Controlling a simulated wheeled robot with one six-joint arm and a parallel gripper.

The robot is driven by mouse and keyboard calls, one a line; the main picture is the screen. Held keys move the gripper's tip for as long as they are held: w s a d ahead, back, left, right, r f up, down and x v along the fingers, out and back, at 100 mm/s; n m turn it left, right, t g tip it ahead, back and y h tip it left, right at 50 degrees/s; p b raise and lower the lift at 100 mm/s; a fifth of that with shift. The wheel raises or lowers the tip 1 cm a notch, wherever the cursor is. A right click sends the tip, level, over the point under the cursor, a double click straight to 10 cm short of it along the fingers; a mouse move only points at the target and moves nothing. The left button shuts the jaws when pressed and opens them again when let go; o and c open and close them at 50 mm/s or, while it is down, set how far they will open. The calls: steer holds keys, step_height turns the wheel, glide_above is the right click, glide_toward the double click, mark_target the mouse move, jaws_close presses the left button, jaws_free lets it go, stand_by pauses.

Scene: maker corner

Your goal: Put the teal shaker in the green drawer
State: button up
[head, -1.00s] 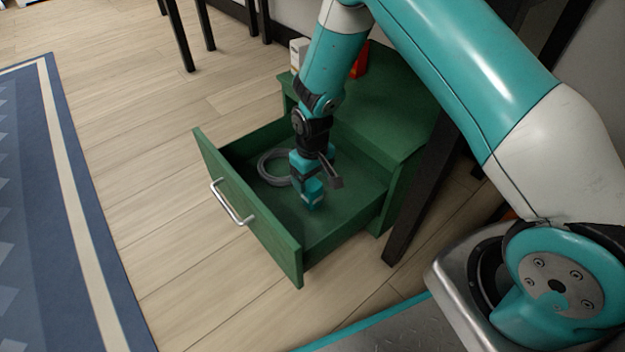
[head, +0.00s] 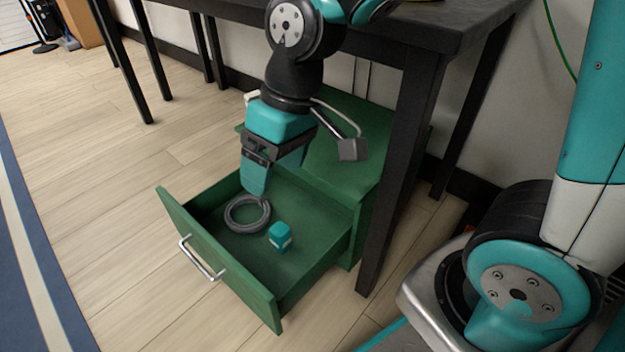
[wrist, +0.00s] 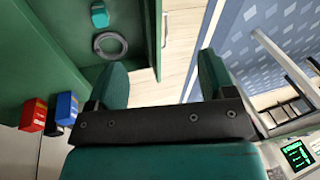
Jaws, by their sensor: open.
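The teal shaker (head: 280,235) is a small teal block with a pale band. It lies on the floor of the open green drawer (head: 310,262), right of a grey ring. It also shows in the wrist view (wrist: 99,15), near the top. My gripper (head: 272,180) is above the drawer, apart from the shaker, and holds nothing. In the wrist view its two teal fingers (wrist: 163,80) stand wide apart with only floor and drawer edge between them.
A grey ring (head: 247,213) lies in the drawer beside the shaker. A dark table leg (head: 398,190) stands right of the drawer. Open floor (head: 120,220) lies to the left.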

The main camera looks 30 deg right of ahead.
steer(key=s+r+n, duration=0.1)
steer(key=s+r, duration=0.3)
steer(key=s, duration=0.6)
steer(key=shift+r+y, duration=0.3)
steer(key=shift+y, duration=0.1)
steer(key=shift+d, duration=0.1)
